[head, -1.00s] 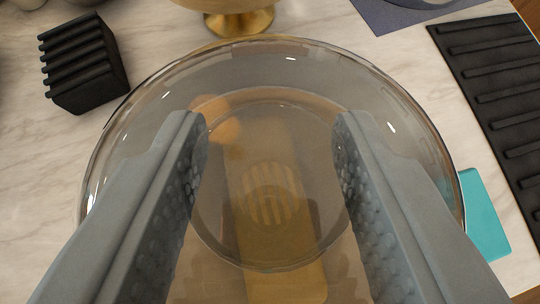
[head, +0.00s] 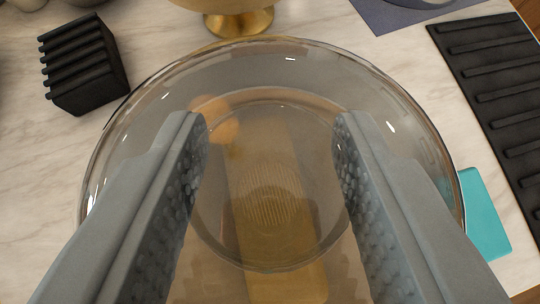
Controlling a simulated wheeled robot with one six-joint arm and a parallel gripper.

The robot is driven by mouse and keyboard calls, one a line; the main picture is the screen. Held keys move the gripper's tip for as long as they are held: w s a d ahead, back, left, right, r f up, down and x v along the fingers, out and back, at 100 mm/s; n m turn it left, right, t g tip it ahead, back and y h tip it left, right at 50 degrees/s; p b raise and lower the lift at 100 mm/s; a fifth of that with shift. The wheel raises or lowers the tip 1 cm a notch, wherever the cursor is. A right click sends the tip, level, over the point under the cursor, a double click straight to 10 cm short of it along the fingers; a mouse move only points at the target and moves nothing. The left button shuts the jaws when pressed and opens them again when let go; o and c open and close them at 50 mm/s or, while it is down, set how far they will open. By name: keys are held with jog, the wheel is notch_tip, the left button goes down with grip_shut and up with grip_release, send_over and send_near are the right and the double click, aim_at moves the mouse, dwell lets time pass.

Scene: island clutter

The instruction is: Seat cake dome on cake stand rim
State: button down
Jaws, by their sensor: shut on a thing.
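The cake dome (head: 290,62) is clear glass and fills the middle of the view, its wide round rim facing away from me. My gripper (head: 270,125) is shut on the dome, one grey finger on each side of its middle. Exactly where the fingers touch the glass is hard to tell. A gold pedestal piece (head: 238,22), which looks like the cake stand, stands beyond the dome at the top edge. Its upper part is cut off by the frame, so its rim is not in view. The dome appears apart from it.
A black slatted block (head: 83,65) stands at the upper left. A black ribbed mat (head: 490,85) lies at the right, near a teal item (head: 484,215). An orange round thing (head: 222,125) and a yellowish long shape (head: 270,200) show blurred through the glass. Marble is bare at left.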

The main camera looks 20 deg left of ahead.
jog(key=shift+f, duration=0.7)
jog(key=c, duration=0.7)
grip_release()
jog(key=shift+c, duration=0.2)
jog(key=v, duration=1.7)
jog(key=shift+s+r, duration=0.15)
jog(key=s+d+f+m+t+h, duration=0.2)
jog(key=s+d+f, duration=0.3)
jog(key=s+d, duration=0.3)
jog(key=s+d+f+m+t+h, duration=0.1)
jog(key=s+d+f+t, duration=0.3)
jog(key=s+d, duration=0.4)
jog(key=s+f, duration=0.1)
jog(key=s, duration=0.4)
jog(key=shift+m+t+h, duration=0.4)
